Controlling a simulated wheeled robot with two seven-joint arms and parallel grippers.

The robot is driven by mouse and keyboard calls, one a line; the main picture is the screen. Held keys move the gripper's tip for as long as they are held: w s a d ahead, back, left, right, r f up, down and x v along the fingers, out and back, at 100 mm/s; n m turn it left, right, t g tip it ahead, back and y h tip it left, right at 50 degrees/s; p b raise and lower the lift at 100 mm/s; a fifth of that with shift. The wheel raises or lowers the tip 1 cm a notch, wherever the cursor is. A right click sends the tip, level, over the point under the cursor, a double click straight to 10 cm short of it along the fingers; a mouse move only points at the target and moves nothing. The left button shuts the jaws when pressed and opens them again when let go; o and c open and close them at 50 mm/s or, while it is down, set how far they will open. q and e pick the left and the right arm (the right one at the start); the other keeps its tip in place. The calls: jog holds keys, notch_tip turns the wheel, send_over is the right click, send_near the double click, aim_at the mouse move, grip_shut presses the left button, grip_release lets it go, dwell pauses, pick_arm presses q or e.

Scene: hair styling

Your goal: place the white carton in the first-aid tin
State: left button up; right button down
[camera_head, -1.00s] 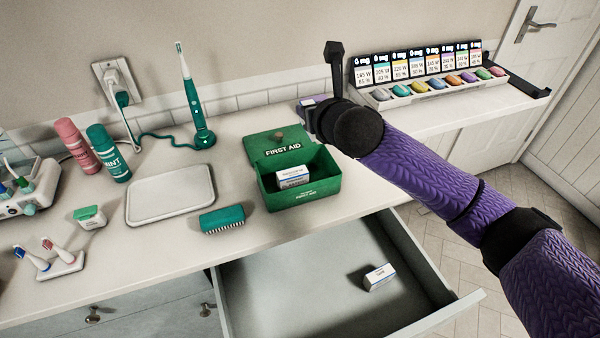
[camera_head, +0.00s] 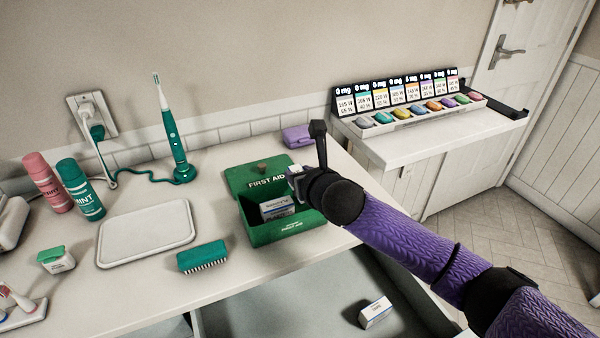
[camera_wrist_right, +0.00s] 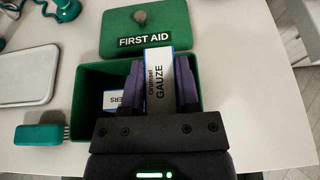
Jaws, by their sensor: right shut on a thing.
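The green first-aid tin (camera_head: 268,235) stands open on the counter, its lid (camera_head: 250,177) tipped back. A white and blue carton (camera_head: 276,208) is inside it; it also shows in the right wrist view (camera_wrist_right: 116,100). My right gripper (camera_head: 296,172) is over the tin's right side, shut on a white carton marked GAUZE (camera_wrist_right: 160,80). In the right wrist view, the carton is upright between the dark fingers (camera_wrist_right: 160,62), over the tin's opening. Another white carton (camera_head: 375,313) lies in the open drawer. My left gripper is not in view.
A purple case (camera_head: 298,136) lies behind the tin. A teal brush (camera_head: 203,256) and a white tray (camera_head: 146,233) are to its left. The open drawer (camera_head: 270,300) is below the counter's front edge. A rack of colored pods (camera_head: 420,108) stands at right.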

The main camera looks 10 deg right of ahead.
jog(key=shift+f, duration=0.4)
jog(key=shift+c, duration=1.6)
grip_release()
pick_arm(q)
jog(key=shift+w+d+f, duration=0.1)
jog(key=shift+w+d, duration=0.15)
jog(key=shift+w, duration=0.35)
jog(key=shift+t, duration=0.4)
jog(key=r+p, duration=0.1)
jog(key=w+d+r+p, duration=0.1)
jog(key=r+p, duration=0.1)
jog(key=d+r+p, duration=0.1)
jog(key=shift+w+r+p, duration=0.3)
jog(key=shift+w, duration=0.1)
pick_arm(e)
jog(key=r+v, duration=0.1)
jog(key=v, duration=1.1)
jog(key=shift+r, duration=0.15)
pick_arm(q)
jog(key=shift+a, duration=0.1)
